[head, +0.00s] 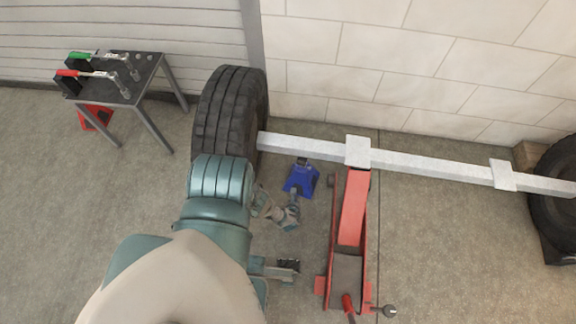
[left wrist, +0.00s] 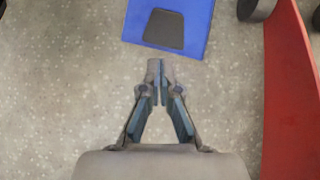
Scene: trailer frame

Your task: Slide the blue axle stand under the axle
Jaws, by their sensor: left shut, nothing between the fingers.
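The blue axle stand (head: 301,181) stands on the floor below the near side of the pale axle beam (head: 310,144), between the left tyre and the red jack. In the left wrist view its blue base with a dark centre (left wrist: 198,12) is at the top. My left gripper (head: 293,200) is low, on the near side of the stand. In the left wrist view its fingers (left wrist: 160,68) are together and empty, with the tips close to the stand's near edge. I cannot tell if they touch it.
The red floor jack (head: 353,215) reaches to the axle's bracket, right of the stand; its red side (left wrist: 290,100) fills the right of the wrist view. A large tyre (head: 230,105) is at left, another (head: 556,195) at right. A tool table (head: 110,92) stands far left.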

